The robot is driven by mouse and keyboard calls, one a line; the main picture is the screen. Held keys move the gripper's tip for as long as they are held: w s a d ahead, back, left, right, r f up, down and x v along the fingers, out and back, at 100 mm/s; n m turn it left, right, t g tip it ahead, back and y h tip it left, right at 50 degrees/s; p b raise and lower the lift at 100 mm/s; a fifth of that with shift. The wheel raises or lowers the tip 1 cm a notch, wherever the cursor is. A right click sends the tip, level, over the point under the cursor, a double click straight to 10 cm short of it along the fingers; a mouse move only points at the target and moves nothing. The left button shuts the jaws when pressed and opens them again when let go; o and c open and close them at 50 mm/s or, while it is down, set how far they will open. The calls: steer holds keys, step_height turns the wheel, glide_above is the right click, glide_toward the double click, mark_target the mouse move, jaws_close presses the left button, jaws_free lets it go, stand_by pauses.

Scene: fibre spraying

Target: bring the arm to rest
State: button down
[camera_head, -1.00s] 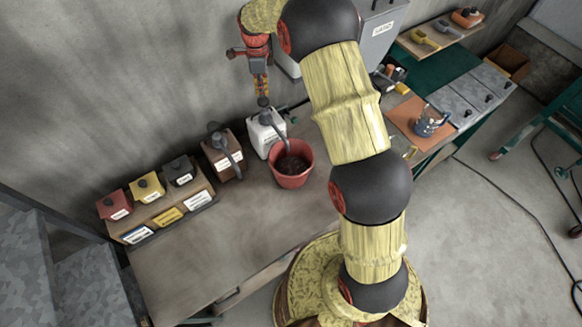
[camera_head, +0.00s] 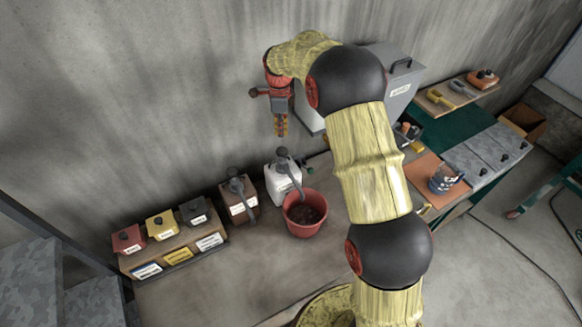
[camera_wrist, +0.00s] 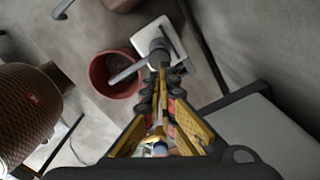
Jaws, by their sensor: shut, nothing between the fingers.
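My gripper (camera_head: 281,131) hangs pointing down in front of the grey wall, above the back of the bench. In the head view its yellow fingers are close together. In the wrist view the fingers (camera_wrist: 160,88) meet near their tips with nothing held. Below it stands a white pump canister (camera_head: 284,182) with a dark pump head, which is apart from the fingers in the head view. A red bucket (camera_head: 305,224) with dark contents stands just in front of the canister. My arm bends at its elbow to the right of the gripper.
A brown pump container (camera_head: 237,203) and red, yellow and black containers (camera_head: 161,227) stand left along the bench (camera_head: 230,272). A grey bin (camera_head: 395,80) is behind my arm. At right a blue-grey mug (camera_head: 444,181) sits on an orange mat. The bench front is clear.

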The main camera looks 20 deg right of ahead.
steer(key=s+n+b, duration=0.9)
steer(key=s+n, duration=1)
steer(key=s, duration=0.3)
steer(key=s+f+n+t+b, duration=0.1)
steer(key=s+f+t+b, duration=0.1)
steer(key=s+b, duration=0.7)
steer(key=s+f+n+t+b, duration=0.1)
steer(key=s+f+t+b, duration=0.2)
steer(key=s+b, duration=0.6)
steer(key=shift+s+f+n+t+b, duration=0.3)
steer(key=shift+f+b, duration=0.35)
steer(key=shift+f, duration=0.5)
steer(key=shift+w, duration=0.1)
